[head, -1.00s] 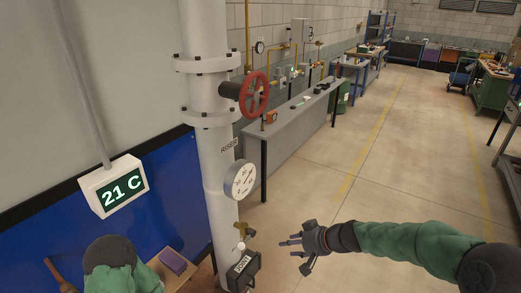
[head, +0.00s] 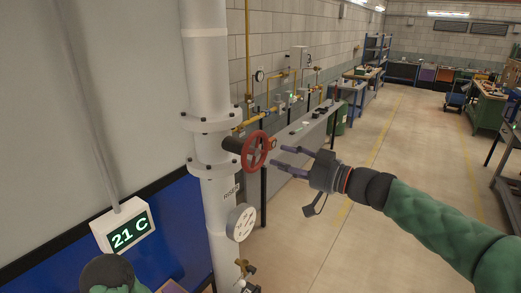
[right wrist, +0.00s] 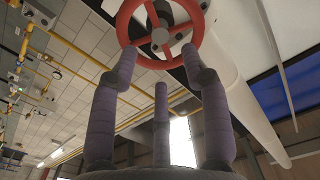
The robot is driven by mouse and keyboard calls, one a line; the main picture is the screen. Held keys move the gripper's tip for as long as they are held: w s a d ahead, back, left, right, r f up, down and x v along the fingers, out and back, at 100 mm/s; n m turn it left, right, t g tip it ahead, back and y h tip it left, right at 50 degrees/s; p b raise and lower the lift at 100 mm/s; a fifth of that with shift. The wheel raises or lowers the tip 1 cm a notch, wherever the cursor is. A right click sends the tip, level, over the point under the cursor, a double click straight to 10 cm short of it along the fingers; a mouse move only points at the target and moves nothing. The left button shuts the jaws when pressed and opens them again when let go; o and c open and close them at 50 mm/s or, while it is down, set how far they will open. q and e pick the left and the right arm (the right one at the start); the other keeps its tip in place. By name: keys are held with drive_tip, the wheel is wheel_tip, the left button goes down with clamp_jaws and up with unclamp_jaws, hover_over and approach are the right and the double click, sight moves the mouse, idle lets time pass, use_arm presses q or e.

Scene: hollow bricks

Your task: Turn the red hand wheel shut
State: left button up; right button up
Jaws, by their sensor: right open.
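The red hand wheel (head: 247,154) sits on a dark stem on the right side of the white riser pipe (head: 214,205). My right gripper (head: 278,156) is open and empty just right of the wheel, its fingers pointing at it. In the right wrist view the wheel (right wrist: 123,24) is at the top, with grey hub and red spokes. There the open fingers (right wrist: 160,56) reach up to its lower rim and overlap it in the picture. I cannot tell whether they touch. My left gripper is not in view.
A round gauge (head: 240,222) and a brass tap (head: 243,267) are on the pipe below the wheel. A display reading 21 C (head: 125,232) is at left. A grey bench (head: 300,140) stands behind the wheel. Open floor (head: 400,150) lies to the right.

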sight(258, 152)
drive_tip(key=p+x, duration=0.2)
drive_tip(key=x, duration=0.5)
drive_tip(key=shift+w+a, duration=0.15)
drive_tip(key=shift+a, duration=0.2)
clamp_jaws()
